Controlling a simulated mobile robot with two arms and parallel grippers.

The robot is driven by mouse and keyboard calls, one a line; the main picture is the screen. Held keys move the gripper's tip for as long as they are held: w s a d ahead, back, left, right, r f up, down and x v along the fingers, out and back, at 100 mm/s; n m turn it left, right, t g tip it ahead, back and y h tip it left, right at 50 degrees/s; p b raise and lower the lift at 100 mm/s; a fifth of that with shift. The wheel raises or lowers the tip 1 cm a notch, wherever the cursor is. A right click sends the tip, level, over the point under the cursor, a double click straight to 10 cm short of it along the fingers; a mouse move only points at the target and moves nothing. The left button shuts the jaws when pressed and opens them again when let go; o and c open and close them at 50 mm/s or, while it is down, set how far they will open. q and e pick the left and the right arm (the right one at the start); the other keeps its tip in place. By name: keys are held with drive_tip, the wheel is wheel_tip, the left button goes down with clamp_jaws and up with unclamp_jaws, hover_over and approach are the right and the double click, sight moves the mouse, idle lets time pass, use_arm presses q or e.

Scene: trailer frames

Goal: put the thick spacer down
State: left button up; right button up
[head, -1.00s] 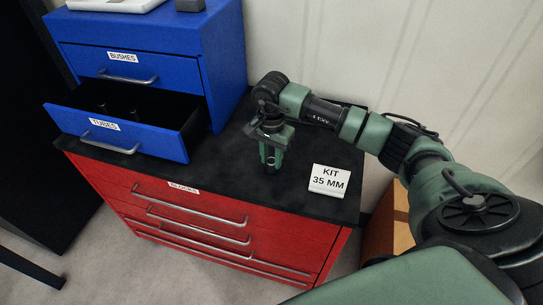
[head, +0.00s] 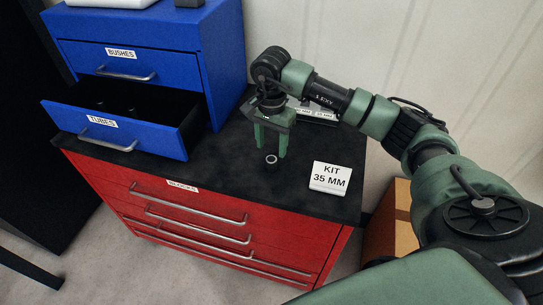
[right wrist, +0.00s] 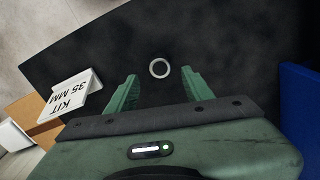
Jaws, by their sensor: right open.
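The thick spacer is a small pale ring (head: 271,159) lying flat on the black top of the red cabinet (head: 225,165). It also shows in the right wrist view (right wrist: 160,68), beyond and between the two fingertips. My right gripper (head: 269,150) is open above and just behind the ring, fingers pointing down, with nothing between them. In the right wrist view my gripper (right wrist: 162,80) shows its two green fingers spread apart and clear of the ring. My left gripper is not in view.
A white sign reading KIT 35 MM (head: 330,178) stands right of the ring. A blue drawer unit (head: 180,35) stands at the left, its TUBES drawer (head: 115,135) pulled open. A second label (head: 318,114) is partly hidden behind my arm. The black top around the ring is clear.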

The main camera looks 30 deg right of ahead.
sight(271, 159)
wheel_tip(271, 159, up, 7)
drive_tip(key=b, duration=0.1)
drive_tip(key=shift+r+b, duration=0.2)
drive_tip(key=shift+b, duration=0.15)
idle(1.1)
